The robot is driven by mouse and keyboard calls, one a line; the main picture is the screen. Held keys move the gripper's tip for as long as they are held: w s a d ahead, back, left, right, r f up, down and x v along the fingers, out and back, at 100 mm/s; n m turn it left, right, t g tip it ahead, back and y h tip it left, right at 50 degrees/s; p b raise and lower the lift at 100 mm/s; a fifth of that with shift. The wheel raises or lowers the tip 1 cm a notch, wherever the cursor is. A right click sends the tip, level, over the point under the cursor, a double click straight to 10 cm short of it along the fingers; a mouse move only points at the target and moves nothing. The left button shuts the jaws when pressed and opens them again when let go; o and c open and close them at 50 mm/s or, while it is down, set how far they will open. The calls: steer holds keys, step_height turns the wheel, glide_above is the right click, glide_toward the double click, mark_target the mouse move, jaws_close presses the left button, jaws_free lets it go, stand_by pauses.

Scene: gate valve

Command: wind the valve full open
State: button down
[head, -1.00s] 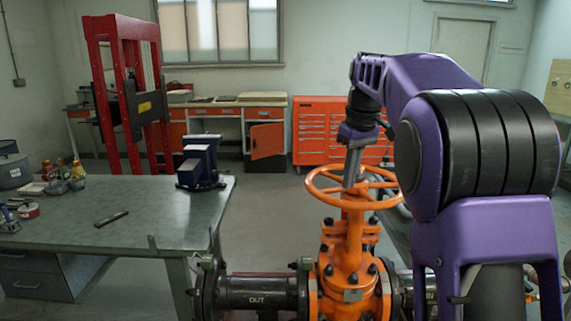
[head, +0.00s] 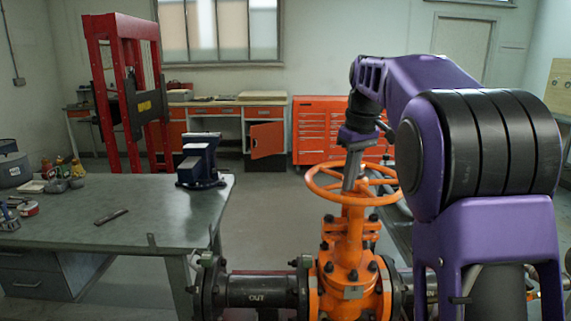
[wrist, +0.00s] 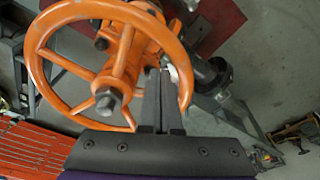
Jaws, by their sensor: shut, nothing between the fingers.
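The orange handwheel (head: 313,188) lies roughly level on top of the orange valve body (head: 350,268), with its central stem below. It also shows in the wrist view (wrist: 36,62), with spokes and a hub nut. My gripper (head: 349,188) reaches down from above over the wheel. In the wrist view my gripper (wrist: 160,72) has its two dark fingers side by side, crossing over the rim, with the tips inside the ring near a spoke. The fingers are shut with nothing held between them. Whether they touch the rim or a spoke I cannot tell.
A dark pipe (head: 255,291) marked OUT runs left from the valve. A metal workbench (head: 150,215) with a blue vise (head: 200,162) stands to the left. A red press frame (head: 100,90) and orange tool cabinets (head: 312,118) stand behind. The floor between bench and cabinets is clear.

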steer(key=shift+f+b, duration=1.15)
steer(key=shift+f, duration=0.9)
steer(key=w+d+r+p, duration=0.1)
steer(key=w+d+p, duration=0.1)
steer(key=d+p, duration=0.65)
steer(key=w+d+b, duration=0.2)
steer(key=w+d, duration=0.2)
steer(key=w, duration=0.2)
steer(key=shift+w+d+f, duration=0.15)
steer(key=shift+f, duration=0.2)
steer(key=shift+w, duration=0.1)
